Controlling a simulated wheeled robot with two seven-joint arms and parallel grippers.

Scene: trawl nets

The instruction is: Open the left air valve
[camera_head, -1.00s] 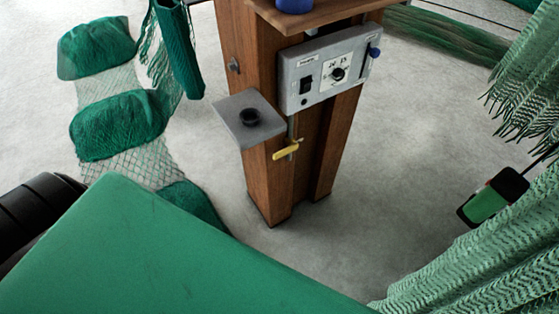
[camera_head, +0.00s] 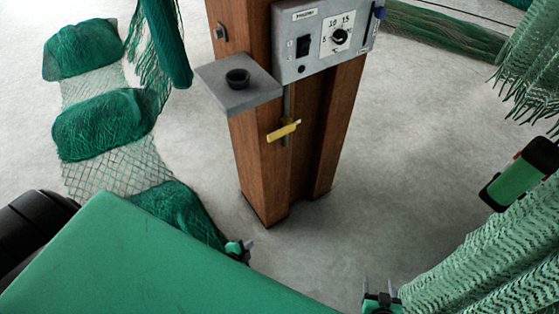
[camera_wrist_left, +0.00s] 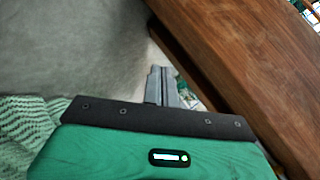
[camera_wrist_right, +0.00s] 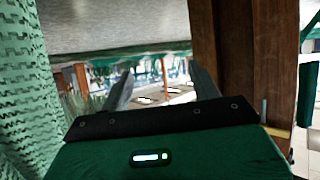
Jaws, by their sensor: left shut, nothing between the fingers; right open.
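A yellow valve lever (camera_head: 284,131) sits on a thin grey pipe at the front of the wooden post, below the control box. It is the only such valve I can make out, and it lies slightly slanted. A yellow piece on a pipe at the right edge of the right wrist view (camera_wrist_right: 279,132) looks like the same lever. My left gripper (camera_head: 246,243) is shut and empty, low and left of the post's foot; its closed fingers point at the post's side in the left wrist view (camera_wrist_left: 161,72). My right gripper (camera_head: 378,284) is open and empty, below and right of the lever.
The wooden post (camera_head: 257,180) carries a grey control box (camera_head: 323,42) with a dial and switch. Green nets (camera_head: 104,124) lie left; netting (camera_head: 490,250) hangs right.

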